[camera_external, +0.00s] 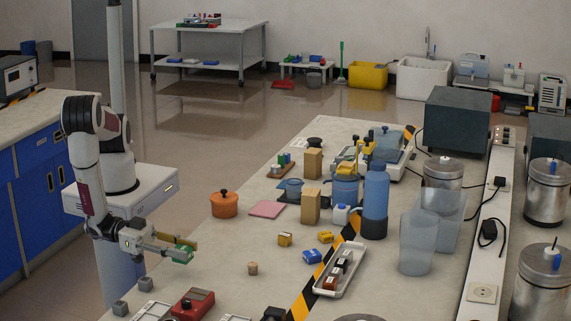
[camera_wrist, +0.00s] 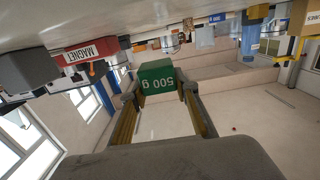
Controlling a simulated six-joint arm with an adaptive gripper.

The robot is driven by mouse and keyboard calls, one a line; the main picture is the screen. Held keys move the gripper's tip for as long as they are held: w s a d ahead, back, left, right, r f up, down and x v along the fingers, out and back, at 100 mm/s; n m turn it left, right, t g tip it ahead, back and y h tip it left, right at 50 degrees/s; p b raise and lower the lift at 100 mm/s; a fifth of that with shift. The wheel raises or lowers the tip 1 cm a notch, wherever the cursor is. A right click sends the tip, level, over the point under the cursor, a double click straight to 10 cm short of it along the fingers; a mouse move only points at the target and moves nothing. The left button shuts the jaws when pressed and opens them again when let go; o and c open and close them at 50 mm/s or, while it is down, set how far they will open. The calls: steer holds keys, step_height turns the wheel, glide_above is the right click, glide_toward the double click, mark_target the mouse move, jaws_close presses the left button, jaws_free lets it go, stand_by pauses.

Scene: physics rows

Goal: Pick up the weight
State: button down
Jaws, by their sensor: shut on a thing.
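The weight is a green block marked "500 g". In the wrist view the green weight (camera_wrist: 158,77) sits between the two fingertips, with its label upside down. My gripper (camera_wrist: 158,92) is shut on it, with one yellowish finger on each side. In the external view my gripper (camera_external: 181,249) is at the left, by the near left edge of the bench, and the green weight (camera_external: 181,258) shows at its tips, partly covered by a finger. The weight looks clear of the bench top, but its exact height is hard to tell.
On the bench (camera_external: 225,265) are a red magnet box (camera_external: 193,304), grey cubes (camera_external: 120,308), a small cork (camera_external: 252,268), an orange pot (camera_external: 224,204) and a pink pad (camera_external: 267,209). A white tray (camera_external: 352,268) holds small blocks. Bench between pot and magnet box is mostly bare.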

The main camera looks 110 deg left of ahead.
mark_target(182, 249)
steer(key=shift+r, duration=2.6)
